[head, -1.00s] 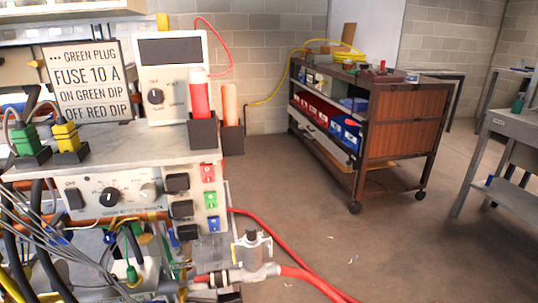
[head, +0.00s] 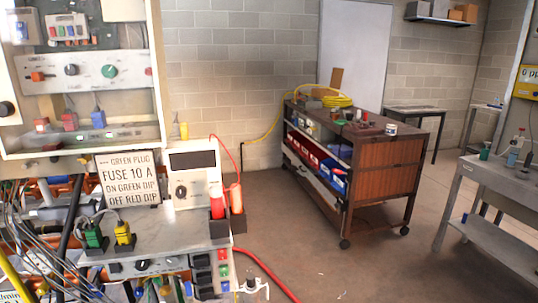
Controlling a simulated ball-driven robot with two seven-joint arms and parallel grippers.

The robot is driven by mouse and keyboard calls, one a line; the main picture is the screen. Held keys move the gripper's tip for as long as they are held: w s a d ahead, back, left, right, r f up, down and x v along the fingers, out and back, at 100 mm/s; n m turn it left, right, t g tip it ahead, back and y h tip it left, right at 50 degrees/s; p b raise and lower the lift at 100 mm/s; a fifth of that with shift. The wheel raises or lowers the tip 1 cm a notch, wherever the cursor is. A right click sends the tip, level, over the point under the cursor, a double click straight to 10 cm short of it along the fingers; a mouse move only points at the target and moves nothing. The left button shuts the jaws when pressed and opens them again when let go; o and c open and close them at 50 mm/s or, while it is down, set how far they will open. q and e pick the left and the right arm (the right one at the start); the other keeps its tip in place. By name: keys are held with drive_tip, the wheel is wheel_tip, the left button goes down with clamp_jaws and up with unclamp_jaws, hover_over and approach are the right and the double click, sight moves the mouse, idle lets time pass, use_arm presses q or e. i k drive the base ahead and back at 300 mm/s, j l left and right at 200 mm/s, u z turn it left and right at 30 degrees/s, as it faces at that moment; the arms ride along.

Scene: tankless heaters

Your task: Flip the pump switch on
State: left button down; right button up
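No label reading "pump" is legible, so I cannot tell which switch is the pump switch. A column of black switches (head: 201,262) sits at the right end of the bench's front panel, beside red, green and blue markers (head: 223,271). The front panel (head: 160,266) also has a dark knob (head: 142,265). Neither of my grippers is in view.
On the bench stand a sign (head: 130,178), a meter (head: 192,162), green (head: 93,237) and yellow (head: 123,233) plugs, and holders with red and orange probes. Loose cables crowd the lower left. A wooden cart (head: 386,170) and grey table (head: 500,180) stand right; floor between is clear.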

sight(114, 268)
drive_tip(key=k+l+u, duration=0.1)
drive_tip(key=u, duration=0.25)
drive_tip(key=k+l+u, duration=0.15)
drive_tip(key=u, duration=0.15)
drive_tip(key=k+l+u, duration=0.1)
drive_tip(key=u, duration=0.25)
drive_tip(key=k+l, duration=0.05)
drive_tip(key=l, duration=0.05)
